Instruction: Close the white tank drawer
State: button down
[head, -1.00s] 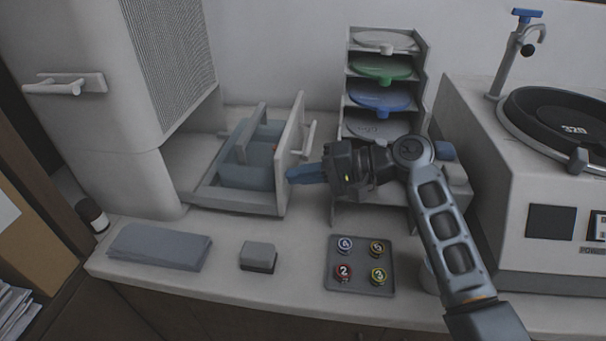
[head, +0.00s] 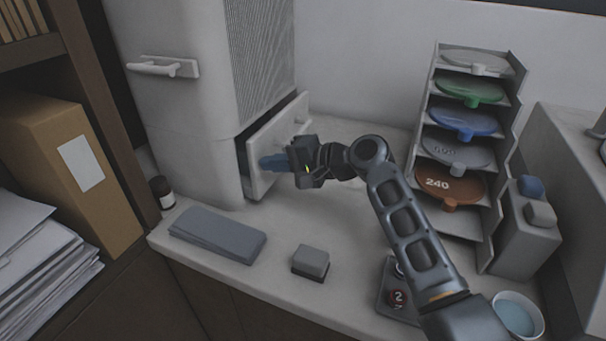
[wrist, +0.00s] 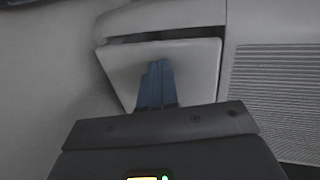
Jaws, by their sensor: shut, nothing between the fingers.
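The white tank drawer (head: 283,136) is in the lower side of the tall white cabinet, with its front panel standing a short way out from the body. A dark gap shows along its edge. My gripper (head: 268,163) is shut and empty, its blue fingertips at the drawer's front face. In the wrist view the shut fingers (wrist: 157,84) lie over the middle of the drawer front (wrist: 196,72), apparently touching it.
The cabinet has another handle (head: 163,67) higher up. A small dark bottle (head: 162,192), a folded grey cloth (head: 217,234) and a grey block (head: 310,262) are on the counter. A rack of coloured discs (head: 465,120) stands to the right. The counter before the drawer is clear.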

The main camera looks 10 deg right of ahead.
aim_at(260, 158)
jog(key=a, duration=0.1)
jog(key=w+a, duration=0.1)
jog(key=a, duration=0.1)
jog(key=shift+w+a+b, duration=0.1)
jog(key=shift+w+b, duration=0.25)
jog(key=shift+r, duration=0.15)
